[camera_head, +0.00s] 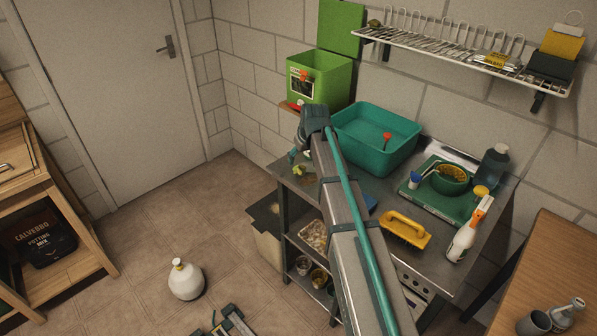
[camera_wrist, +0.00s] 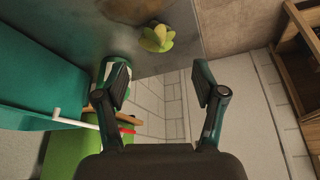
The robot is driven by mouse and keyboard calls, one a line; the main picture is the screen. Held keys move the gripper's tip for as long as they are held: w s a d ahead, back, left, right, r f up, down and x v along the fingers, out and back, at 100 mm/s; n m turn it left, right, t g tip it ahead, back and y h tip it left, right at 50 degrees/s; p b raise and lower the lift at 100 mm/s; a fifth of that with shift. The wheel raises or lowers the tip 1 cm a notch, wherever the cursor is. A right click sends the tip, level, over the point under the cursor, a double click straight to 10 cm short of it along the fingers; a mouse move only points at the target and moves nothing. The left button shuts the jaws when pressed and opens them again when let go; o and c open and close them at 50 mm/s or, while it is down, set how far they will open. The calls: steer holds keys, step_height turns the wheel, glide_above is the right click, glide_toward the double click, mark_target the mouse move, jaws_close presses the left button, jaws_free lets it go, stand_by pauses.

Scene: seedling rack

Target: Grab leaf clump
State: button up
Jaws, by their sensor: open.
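The leaf clump (camera_wrist: 157,38) is yellow-green and lies on the grey metal bench top (camera_wrist: 185,25) in the wrist view. In the head view it is a small pale green patch (camera_head: 299,170) near the left end of the bench, partly hidden by my arm. My gripper (camera_wrist: 160,82) is open with nothing between its fingers. The clump shows beyond the fingertips, roughly centred between them and apart from both. In the head view my gripper is mostly hidden behind my wrist.
A teal tub (camera_head: 372,145) stands on the bench right of my wrist. A green bin (camera_head: 325,82) is behind it. A yellow brush (camera_head: 405,230), a green tray (camera_head: 438,205) and a spray bottle (camera_head: 463,240) are farther right. A wire rack (camera_head: 455,52) hangs above.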

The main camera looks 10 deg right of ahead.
mark_target(299, 167)
steer(key=shift+d+p+x, duration=0.2)
steer(key=shift+p+x, duration=1.2)
steer(key=shift+x, duration=2.75)
steer(key=c, duration=0.8)
